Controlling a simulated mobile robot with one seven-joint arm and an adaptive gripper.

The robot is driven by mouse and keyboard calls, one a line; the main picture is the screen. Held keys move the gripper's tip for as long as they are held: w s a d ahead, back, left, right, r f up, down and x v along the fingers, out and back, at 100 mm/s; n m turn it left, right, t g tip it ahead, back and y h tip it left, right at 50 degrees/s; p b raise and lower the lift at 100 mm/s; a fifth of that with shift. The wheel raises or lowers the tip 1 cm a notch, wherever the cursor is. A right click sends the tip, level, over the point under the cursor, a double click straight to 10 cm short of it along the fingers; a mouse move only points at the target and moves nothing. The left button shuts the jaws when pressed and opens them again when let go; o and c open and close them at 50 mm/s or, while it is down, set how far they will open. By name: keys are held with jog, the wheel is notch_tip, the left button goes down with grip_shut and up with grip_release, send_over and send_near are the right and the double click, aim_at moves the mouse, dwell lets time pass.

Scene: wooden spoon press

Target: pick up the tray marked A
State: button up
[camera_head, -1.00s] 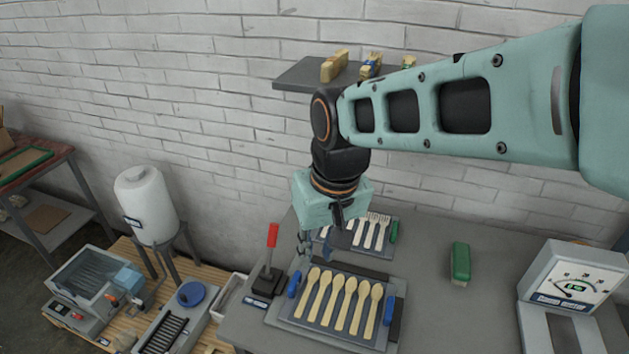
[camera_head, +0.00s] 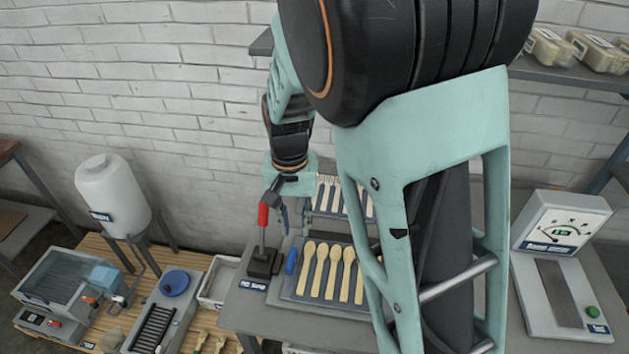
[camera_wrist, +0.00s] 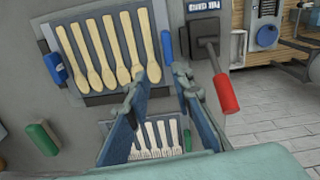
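Two trays lie on the grey bench; I can read no A on either. The spoon tray (camera_head: 284,293) holds several wooden spoons and has a blue handle at its left end; my arm hides its right end. In the wrist view the spoon tray (camera_wrist: 82,97) shows both blue handles. The fork tray (camera_head: 320,212) lies behind it with several wooden forks, partly hidden by my arm; it shows between my fingers in the wrist view (camera_wrist: 203,140). My gripper (camera_head: 283,213) is open and empty, above the bench near the trays' left side; its fingers stand apart (camera_wrist: 160,77).
A lever with a red handle (camera_head: 262,216) stands close left of my gripper. A green block (camera_wrist: 42,138) lies on the bench. A gauge scale (camera_head: 562,228) stands at right, and a wooden table with machines (camera_head: 68,280) at left. A shelf (camera_head: 575,75) hangs on the wall.

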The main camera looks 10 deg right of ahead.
notch_tip(320, 180, down, 2)
jog(key=a+m, duration=0.1)
send_over(291, 257)
jog(key=f, duration=0.5)
jog(key=shift+w+d+f, duration=0.2)
jog(key=shift+w+f, duration=0.05)
jog(key=shift+w, duration=0.05)
jog(key=shift+s+a+f, duration=0.1)
jog(key=shift+s+f, duration=0.05)
jog(key=shift+f, duration=1.25)
jog(key=shift+s+a+f, duration=0.1)
jog(key=shift+s+f, duration=0.05)
jog(key=shift+f, duration=1.2)
grip_shut()
